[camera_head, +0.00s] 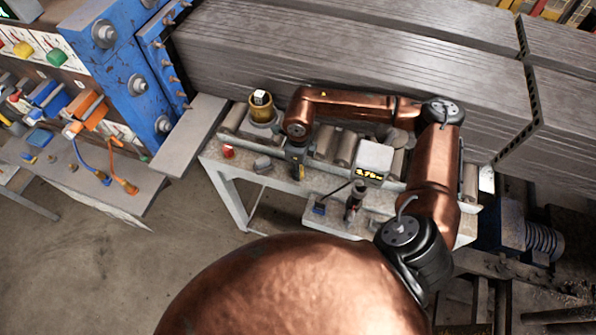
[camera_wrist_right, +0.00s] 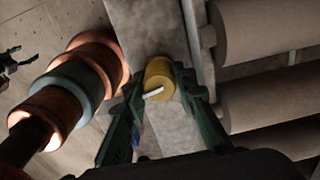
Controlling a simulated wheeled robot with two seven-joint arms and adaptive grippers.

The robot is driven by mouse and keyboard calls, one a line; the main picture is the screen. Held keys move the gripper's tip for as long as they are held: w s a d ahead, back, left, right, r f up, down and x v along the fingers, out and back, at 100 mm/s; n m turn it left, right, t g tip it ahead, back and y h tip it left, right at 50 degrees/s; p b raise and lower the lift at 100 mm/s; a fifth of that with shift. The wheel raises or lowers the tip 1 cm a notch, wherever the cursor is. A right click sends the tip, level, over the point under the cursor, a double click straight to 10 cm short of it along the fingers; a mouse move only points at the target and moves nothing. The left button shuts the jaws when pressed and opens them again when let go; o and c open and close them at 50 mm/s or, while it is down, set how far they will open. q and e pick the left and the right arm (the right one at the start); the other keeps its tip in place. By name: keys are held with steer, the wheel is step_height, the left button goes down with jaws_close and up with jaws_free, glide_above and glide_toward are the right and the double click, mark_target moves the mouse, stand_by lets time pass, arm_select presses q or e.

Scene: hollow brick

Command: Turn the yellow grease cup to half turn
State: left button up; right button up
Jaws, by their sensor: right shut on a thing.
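The yellow grease cup (camera_wrist_right: 159,74) is a short round yellow cap with a white bar across its lower left. It shows in the right wrist view, on a grey metal surface. My right gripper (camera_wrist_right: 159,82) has its dark green fingers on both sides of the cup and is shut on it. In the head view my right gripper (camera_head: 297,170) points down at the front rail of the roller table, and the cup is mostly hidden there. My left gripper does not show clearly.
A blue machine (camera_head: 120,70) stands left; grey stacked slabs (camera_head: 330,50) lie behind. The floor at front left is clear.

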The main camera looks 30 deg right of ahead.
steer(key=m+b, duration=0.2)
steer(key=m, duration=0.2)
steer(key=shift+s+f+m, duration=0.1)
steer(key=shift+m, duration=0.2)
steer(key=m+b, duration=0.2)
steer(key=m, duration=0.8)
steer(key=shift+a+b, duration=0.1)
steer(key=shift+b, duration=0.25)
steer(key=m, duration=0.5)
steer(key=shift+m, duration=0.3)
steer(key=o, duration=1.2)
steer(key=shift+c, duration=0.2)
steer(key=shift+a, duration=0.1)
